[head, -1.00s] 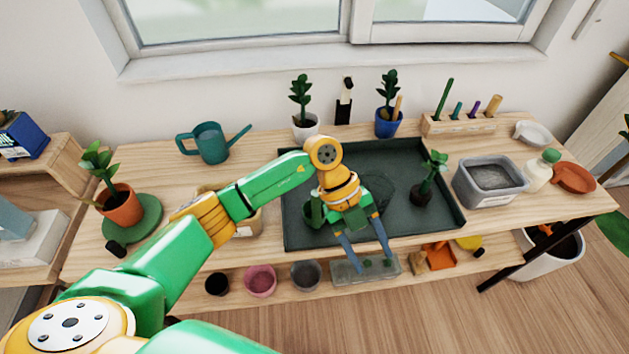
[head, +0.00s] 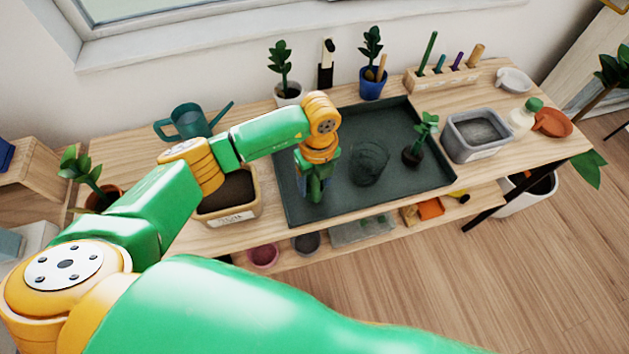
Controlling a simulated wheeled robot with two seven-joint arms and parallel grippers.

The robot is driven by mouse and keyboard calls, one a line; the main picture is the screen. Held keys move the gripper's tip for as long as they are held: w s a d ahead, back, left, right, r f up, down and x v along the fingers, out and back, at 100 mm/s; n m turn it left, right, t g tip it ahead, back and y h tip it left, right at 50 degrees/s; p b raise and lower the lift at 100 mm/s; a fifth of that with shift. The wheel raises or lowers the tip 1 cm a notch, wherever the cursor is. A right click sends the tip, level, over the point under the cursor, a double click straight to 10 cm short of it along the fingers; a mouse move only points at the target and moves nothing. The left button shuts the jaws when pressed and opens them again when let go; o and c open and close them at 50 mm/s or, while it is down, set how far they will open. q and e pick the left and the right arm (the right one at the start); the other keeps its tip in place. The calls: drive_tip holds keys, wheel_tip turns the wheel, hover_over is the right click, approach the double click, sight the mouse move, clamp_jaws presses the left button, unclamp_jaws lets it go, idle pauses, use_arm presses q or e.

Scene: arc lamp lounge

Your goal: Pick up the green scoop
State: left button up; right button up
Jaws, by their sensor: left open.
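My left gripper (head: 315,188) points down over the left part of the dark green tray (head: 400,193). It is open, seen nearly from above, and its fingers are hard to make out. A small green shape, likely the green scoop (head: 316,193), shows at the fingertips inside the tray. My wrist covers most of it. I cannot tell whether the fingers touch it. My right gripper is not in view.
A box of soil (head: 228,215) stands left of the tray under my forearm. A round mesh sieve (head: 369,163) and a seedling (head: 415,150) are in the tray. A grey tub (head: 473,140) stands to the right. A watering can (head: 188,122) is behind my arm.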

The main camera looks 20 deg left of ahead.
use_arm(q)
drive_tip(key=shift+a, duration=0.1)
drive_tip(key=shift+c, duration=0.3)
clamp_jaws()
drive_tip(key=shift+r, duration=0.1)
drive_tip(key=shift+w+r, duration=0.1)
drive_tip(key=shift+r, duration=0.2)
drive_tip(key=s+d+r+b, duration=0.2)
drive_tip(key=s+d+r, duration=0.8)
drive_tip(key=r, duration=0.2)
